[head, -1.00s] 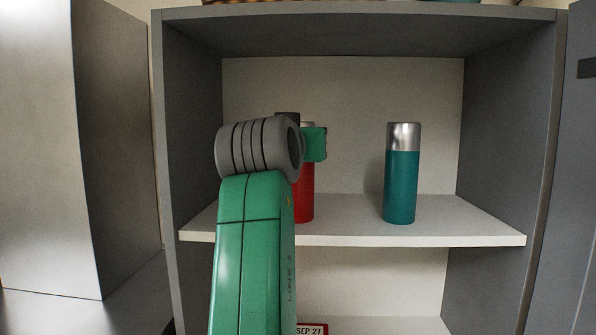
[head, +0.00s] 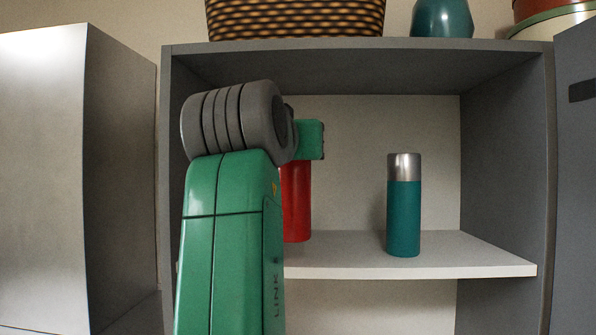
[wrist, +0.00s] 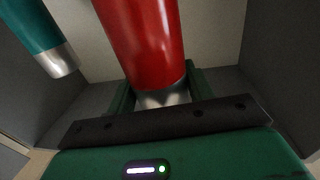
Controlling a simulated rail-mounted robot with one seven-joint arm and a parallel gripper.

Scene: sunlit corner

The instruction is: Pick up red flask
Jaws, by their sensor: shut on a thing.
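The red flask (head: 297,203) is upright in the grey cabinet, partly hidden behind my green arm. Its base appears a little above the shelf (head: 400,262). My gripper (head: 309,140) is at the top of the flask. In the wrist view the red flask (wrist: 146,45) runs away from the camera, with its silver cap (wrist: 163,97) nearest. The green fingers of my gripper (wrist: 160,88) lie on both sides of the flask near the cap and are shut on it.
A teal flask with a silver cap (head: 403,215) stands on the shelf to the right, apart from the red one. It also shows in the wrist view (wrist: 38,30). The cabinet side walls and top panel (head: 340,68) enclose the space. A woven basket (head: 295,17) sits on top.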

